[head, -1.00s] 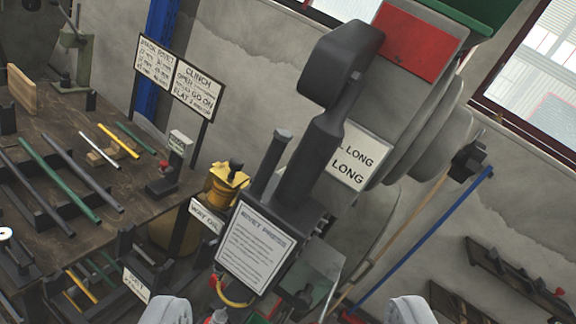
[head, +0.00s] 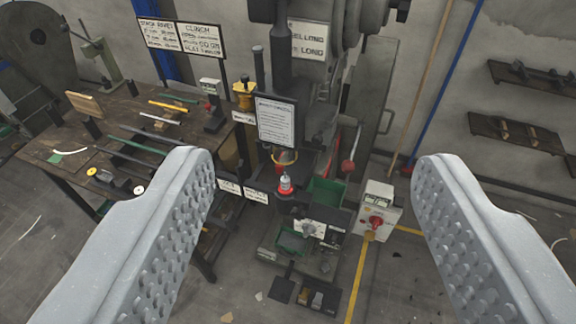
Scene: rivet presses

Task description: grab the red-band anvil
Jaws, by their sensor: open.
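A small pale upright piece with red at its base (head: 285,185) stands on the press (head: 331,120), low and near the middle of the head view. It looks like the red-band anvil, but it is too small to be sure. My gripper (head: 313,162) is open and empty. Its two grey studded fingers stand wide apart at left and right, with the press and the red piece showing between them, farther off. Nothing touches the fingers.
A wooden bench (head: 60,170) with rods lies at left. A grey box with a red knob (head: 376,222) stands right of the press. A green bin (head: 327,194) and a low tray (head: 292,241) are by the press foot. Wall shelves (head: 515,132) hang at right. Floor at right is mostly clear.

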